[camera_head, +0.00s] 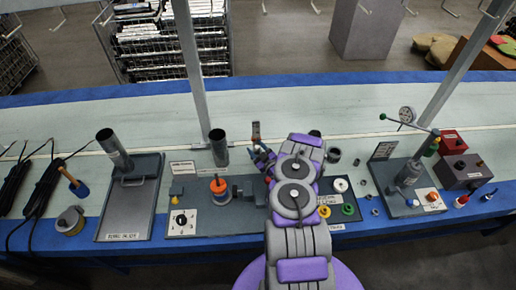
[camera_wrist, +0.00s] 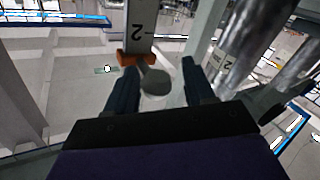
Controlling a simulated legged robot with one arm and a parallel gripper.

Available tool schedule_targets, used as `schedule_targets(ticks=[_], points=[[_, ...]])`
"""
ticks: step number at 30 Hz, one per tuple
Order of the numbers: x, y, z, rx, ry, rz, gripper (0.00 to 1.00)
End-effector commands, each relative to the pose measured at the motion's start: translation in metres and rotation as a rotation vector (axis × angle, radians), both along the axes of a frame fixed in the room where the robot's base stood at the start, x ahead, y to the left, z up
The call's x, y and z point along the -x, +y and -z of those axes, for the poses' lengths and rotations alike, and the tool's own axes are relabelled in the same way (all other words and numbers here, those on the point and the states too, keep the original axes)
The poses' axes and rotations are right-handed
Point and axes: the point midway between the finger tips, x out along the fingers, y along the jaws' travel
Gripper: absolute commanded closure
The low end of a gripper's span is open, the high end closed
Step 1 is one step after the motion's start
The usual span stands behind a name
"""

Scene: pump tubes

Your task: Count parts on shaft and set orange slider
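The left fingertip is close under the slider; contact is unclear. In the head view, my gripper (camera_head: 262,157) is beside a small upright piece (camera_head: 256,131), partly hidden by my arm. I cannot make out the shaft's parts.
Metal cylinders (camera_wrist: 268,48) stand close at the right in the wrist view. The bench behind is mostly clear.

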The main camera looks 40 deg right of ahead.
Motion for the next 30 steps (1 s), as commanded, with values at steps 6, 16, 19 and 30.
schedule_targets(ticks=[6, 16, 19, 30], points=[[0.001, 0.0, -0.001, 0.003, -0.001, 0.003, 0.45], [0.033, -0.003, -0.002, -0.002, 0.001, 0.01, 0.45], [0.055, -0.003, -0.001, -0.004, 0.002, 0.011, 0.45], [0.136, 0.005, 0.001, -0.003, 0.005, 0.006, 0.45]])
